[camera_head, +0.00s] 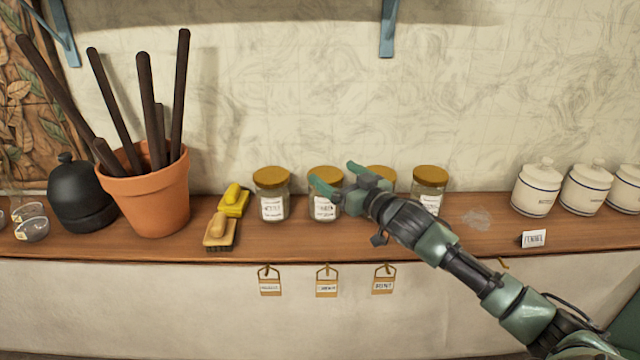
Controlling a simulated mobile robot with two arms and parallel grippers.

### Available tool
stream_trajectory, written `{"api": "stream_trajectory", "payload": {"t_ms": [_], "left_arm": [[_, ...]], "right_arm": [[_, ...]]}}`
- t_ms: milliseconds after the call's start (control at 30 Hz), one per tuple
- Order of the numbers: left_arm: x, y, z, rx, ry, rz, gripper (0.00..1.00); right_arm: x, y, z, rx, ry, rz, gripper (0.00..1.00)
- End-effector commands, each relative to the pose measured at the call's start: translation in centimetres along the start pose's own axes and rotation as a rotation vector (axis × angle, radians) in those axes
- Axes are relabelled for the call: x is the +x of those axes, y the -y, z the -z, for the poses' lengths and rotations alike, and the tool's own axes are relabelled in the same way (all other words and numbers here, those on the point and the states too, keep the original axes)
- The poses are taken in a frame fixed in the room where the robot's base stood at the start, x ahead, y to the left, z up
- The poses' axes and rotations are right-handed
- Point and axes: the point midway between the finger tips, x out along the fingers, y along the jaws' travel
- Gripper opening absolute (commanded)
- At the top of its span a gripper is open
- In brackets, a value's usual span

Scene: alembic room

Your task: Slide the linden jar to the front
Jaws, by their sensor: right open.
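Several glass jars with golden lids and white labels stand in a row on the wooden shelf. They are the left jar (272,205), the second jar (325,178), a third jar (381,174) mostly hidden behind my right gripper, and the right jar (430,180). The labels are too small to read surely, so I cannot tell which is the linden jar. My right gripper (337,178) is open and empty, its fingers pointing left in front of the second and third jars. I cannot tell whether it touches them. My left gripper is not in view.
Brushes (219,232) and a terracotta pot (152,200) with dark rods stand left of the jars. White canisters (536,190) and a small card (533,239) are at the right. Paper tags (327,282) hang below the shelf edge. A pale smudge (477,217) marks bare shelf.

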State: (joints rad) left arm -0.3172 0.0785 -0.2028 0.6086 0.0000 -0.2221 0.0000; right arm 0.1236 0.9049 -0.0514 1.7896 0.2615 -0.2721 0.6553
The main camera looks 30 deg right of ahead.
Motion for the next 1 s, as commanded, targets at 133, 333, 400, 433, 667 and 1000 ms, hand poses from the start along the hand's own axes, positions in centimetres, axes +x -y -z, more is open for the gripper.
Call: {"api": "stream_trajectory", "payload": {"t_ms": [133,333,400,433,667,1000], "left_arm": [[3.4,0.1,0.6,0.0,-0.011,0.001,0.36],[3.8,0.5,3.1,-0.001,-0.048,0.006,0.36],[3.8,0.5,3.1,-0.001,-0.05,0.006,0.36],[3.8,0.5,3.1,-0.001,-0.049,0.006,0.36],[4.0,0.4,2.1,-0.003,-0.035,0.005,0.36],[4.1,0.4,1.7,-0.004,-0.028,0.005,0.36]], "right_arm": [[0.0,0.0,-3.5,-0.001,0.001,0.0,0.91],[2.4,-0.1,-3.2,0.0,-0.005,-0.002,0.91],[3.5,-0.1,-3.2,0.001,-0.003,-0.002,0.91],[4.0,-0.1,-3.2,0.002,-0.002,-0.002,0.91],[6.6,-0.1,-3.3,0.0,-0.001,-0.001,0.91],[7.5,0.0,-3.4,-0.001,0.001,0.0,0.91]]}}
